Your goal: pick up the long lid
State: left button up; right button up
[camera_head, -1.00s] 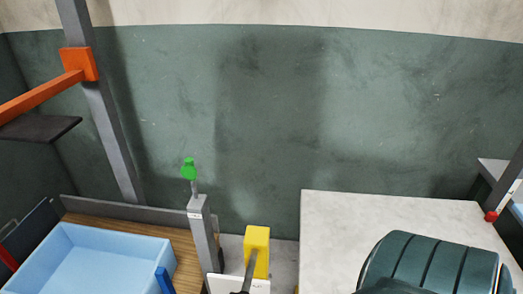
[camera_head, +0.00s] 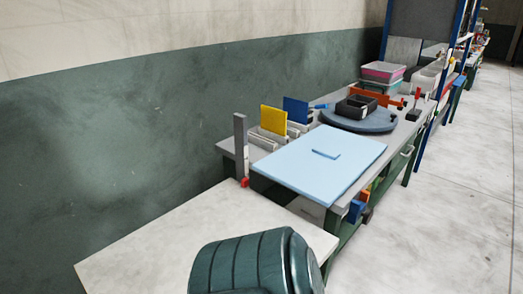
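A long flat light-blue lid (camera_head: 345,168) with a small raised blue handle (camera_head: 326,154) lies on the green-framed workbench (camera_head: 262,186), right of centre. Its near end reaches the bench's near end. Neither of my grippers is in view, and nothing is seen touching the lid.
A bare pale tabletop (camera_head: 160,250) lies in front of the bench. Beyond a grey post (camera_head: 241,150), a yellow plate (camera_head: 273,120) and a blue plate (camera_head: 296,109) stand along the wall side. A dark tray (camera_head: 350,106) sits on a round grey-blue disc (camera_head: 373,124). The right-hand floor (camera_head: 450,200) is clear.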

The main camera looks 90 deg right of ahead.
aim_at(320, 165)
jog(key=z, duration=3.3)
jog(key=i+l, duration=0.25)
jog(key=l, duration=0.2)
jog(key=i+l+z, duration=0.15)
jog(key=i+l, duration=0.15)
jog(key=l, duration=0.2)
jog(key=i+l, duration=0.3)
jog(key=l, duration=0.15)
jog(key=z, duration=0.05)
